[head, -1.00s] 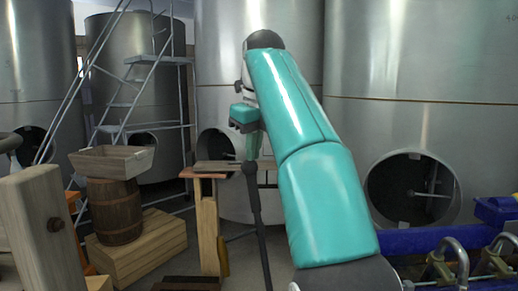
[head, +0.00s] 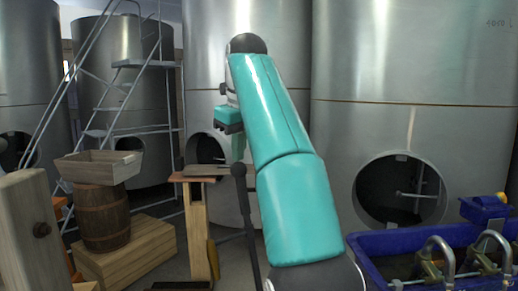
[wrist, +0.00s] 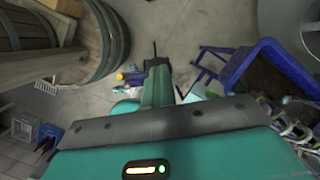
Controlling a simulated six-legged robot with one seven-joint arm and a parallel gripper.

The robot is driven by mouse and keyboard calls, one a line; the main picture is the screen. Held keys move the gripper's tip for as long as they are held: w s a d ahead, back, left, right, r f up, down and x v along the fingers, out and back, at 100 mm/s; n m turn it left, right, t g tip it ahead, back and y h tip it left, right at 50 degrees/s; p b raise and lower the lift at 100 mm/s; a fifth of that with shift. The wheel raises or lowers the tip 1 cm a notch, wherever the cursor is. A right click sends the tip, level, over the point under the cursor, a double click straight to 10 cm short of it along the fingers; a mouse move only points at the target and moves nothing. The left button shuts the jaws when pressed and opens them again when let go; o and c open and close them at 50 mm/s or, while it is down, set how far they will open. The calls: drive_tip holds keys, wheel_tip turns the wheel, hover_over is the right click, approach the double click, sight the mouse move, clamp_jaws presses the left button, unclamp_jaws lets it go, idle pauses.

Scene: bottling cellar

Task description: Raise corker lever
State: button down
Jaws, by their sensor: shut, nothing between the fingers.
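The corker lever (head: 249,220) is a dark rod with a rounded knob at its top. It stands nearly upright, leaning slightly, in the lower middle of the head view. My gripper (head: 238,158) hangs from the end of my teal arm just above the knob, with its fingers pointing down. The fingers are shut and hold nothing. I cannot tell whether they touch the knob. The wrist view shows the closed teal fingers (wrist: 157,85); I cannot make out the lever there for sure. The lever's foot is out of the head view.
A wooden stand (head: 198,225) is left of the lever. A barrel (head: 103,220) with a wooden box (head: 98,167) on top stands on a crate (head: 135,250). A blue trough (head: 390,243) with metal fittings is at right. Steel tanks (head: 405,60) fill the back.

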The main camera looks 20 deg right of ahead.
drive_tip(key=r, duration=0.1)
drive_tip(key=s+d+r, duration=0.1)
drive_tip(key=r, duration=0.1)
drive_tip(key=shift+s, duration=0.2)
drive_tip(key=s, duration=1.1)
drive_tip(key=shift+s+f, duration=0.15)
drive_tip(key=shift+s, duration=0.25)
drive_tip(key=shift+s, duration=0.1)
